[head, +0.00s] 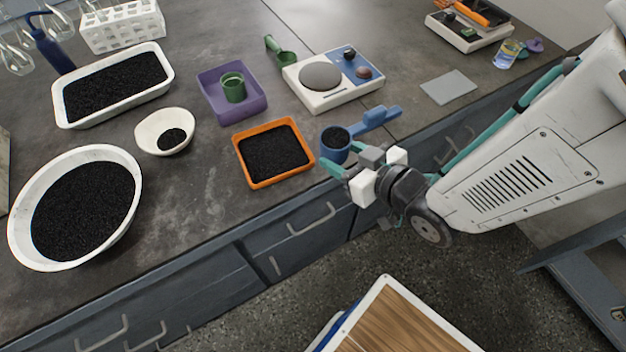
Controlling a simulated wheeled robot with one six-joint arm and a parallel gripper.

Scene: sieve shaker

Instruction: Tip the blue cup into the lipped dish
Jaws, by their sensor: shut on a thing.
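The blue cup (334,151) is upright near the front edge of the bench, with black grains inside. My gripper (346,160) is shut on it from the right front; its teal fingers hide part of the cup. I cannot tell whether the cup touches the bench. A square orange dish (240,155) with a raised rim, full of black grains, is just left of the cup. A small white bowl (148,127) with a few black grains is farther left. Which of these is the lipped dish is not clear from the picture.
A purple tray (256,105) holds a green cup (233,88). A balance (305,98) and a green scoop (286,58) stand behind. A blue handle-like piece (375,119) is beside the cup. A white basin (24,205) and tray (66,116) of black grains are left.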

